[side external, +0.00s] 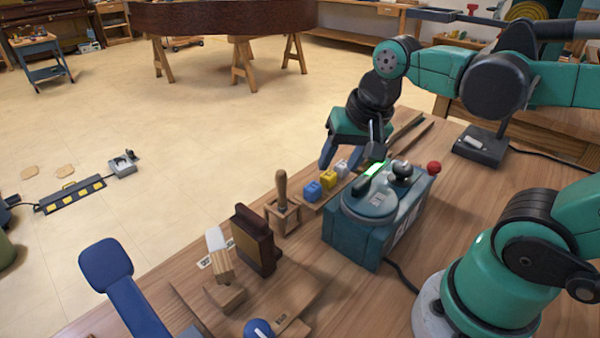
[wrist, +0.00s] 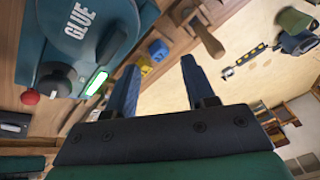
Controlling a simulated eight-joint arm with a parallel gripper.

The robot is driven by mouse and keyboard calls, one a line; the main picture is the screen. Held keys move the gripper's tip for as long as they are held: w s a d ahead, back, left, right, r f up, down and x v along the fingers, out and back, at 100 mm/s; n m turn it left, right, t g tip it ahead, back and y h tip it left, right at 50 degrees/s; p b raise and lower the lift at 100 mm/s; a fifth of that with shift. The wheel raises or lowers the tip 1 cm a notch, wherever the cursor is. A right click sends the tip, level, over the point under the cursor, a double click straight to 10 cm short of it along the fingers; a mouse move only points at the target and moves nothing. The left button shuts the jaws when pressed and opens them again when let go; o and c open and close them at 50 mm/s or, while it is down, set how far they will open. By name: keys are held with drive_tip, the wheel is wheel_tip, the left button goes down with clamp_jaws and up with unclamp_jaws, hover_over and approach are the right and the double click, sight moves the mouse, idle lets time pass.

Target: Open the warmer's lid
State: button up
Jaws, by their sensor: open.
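The glue warmer (side external: 357,240) is a blue-green box on the bench with a round lid (side external: 369,201) on top, and the lid is shut. A dark handle bar stands on the lid. A black knob (side external: 402,170) and a lit green strip sit at its far end. My gripper (side external: 345,158) is open and empty, above and behind the warmer's far end, apart from the lid. Its two blue fingers (wrist: 160,72) show in the wrist view.
Blue, yellow and pale blocks (side external: 328,180) stand beside the warmer. A wooden-handled tool (side external: 282,192) in a stand and a dark brown block (side external: 255,240) are to the left. A red knob (side external: 434,168) is on the right. A cable runs from the warmer's near side.

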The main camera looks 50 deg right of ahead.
sight(362, 181)
drive_tip(key=m+g, duration=0.1)
drive_tip(key=m, duration=0.1)
drive_tip(key=s+d+r+m+g, duration=0.1)
drive_tip(key=m, duration=0.2)
drive_tip(key=s+d+m+g, duration=0.1)
drive_tip(key=m, duration=0.2)
drive_tip(key=shift+r, duration=0.3)
drive_tip(key=shift+s+d+r+m+g, duration=0.15)
drive_tip(key=shift+m+g, duration=0.15)
drive_tip(key=shift+m, duration=0.3)
drive_tip(key=shift+s+d+m+g, duration=0.15)
drive_tip(key=shift+m+g, duration=0.15)
drive_tip(key=shift+m, duration=0.3)
drive_tip(key=shift+f, duration=2.75)
clamp_jaws()
drive_tip(key=shift+a, duration=0.1)
